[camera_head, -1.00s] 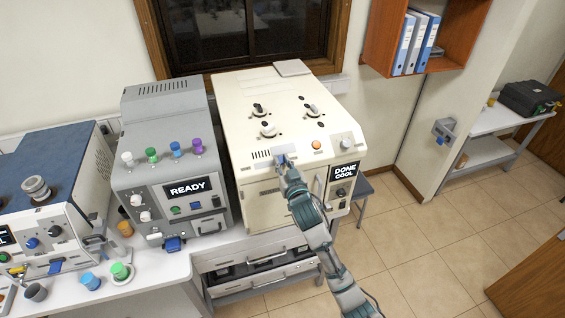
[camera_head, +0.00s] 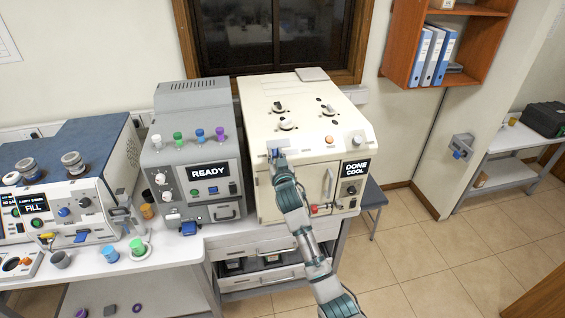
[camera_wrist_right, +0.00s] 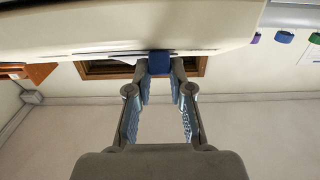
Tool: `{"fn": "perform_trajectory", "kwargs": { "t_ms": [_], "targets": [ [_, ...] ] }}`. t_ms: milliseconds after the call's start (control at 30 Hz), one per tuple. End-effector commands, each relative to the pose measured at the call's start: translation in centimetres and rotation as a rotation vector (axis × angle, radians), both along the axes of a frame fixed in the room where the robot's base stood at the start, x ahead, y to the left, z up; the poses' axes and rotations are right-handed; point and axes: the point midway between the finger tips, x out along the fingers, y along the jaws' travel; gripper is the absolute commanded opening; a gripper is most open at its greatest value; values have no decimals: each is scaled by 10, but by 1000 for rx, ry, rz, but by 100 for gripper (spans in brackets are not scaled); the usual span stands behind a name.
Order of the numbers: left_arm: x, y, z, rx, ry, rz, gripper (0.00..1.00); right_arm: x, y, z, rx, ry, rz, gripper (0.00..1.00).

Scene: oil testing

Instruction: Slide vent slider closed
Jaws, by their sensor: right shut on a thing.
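The cream oven-like machine (camera_head: 300,107) stands at the right end of the bench, its display reading "DONE COOL" (camera_head: 355,168). My right gripper (camera_head: 275,156) is at the upper left of its front, where it covers most of the vent grille and slider. In the right wrist view, my right gripper's fingertips (camera_wrist_right: 159,74) are shut on a small blue block, which looks like the vent slider's knob (camera_wrist_right: 159,60), at the edge of the cream body. The fingers bow apart behind the tips. My left gripper is out of view.
The grey machine (camera_head: 190,150) reading "READY" stands close on the left, with coloured knobs on top. The blue-topped machine (camera_head: 65,150) is farther left. Cups and caps lie along the bench's front edge. Open floor (camera_head: 430,250) is on the right.

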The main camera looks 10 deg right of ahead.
Motion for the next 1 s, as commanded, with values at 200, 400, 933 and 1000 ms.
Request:
{"fn": "perform_trajectory", "kwargs": {
  "t_ms": [200, 400, 933, 1000],
  "targets": [
    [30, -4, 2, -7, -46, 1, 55, -2, 6, -2, 3, 3, 10, 0],
    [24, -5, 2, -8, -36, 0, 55, -2, 6, -1, 1, 3, 8, 46],
    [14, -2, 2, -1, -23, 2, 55, -40, 2, -2, 3, 0, 7, 46],
    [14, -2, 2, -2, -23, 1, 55, -56, 3, -2, 2, 1, 7, 46]
  ]
}}
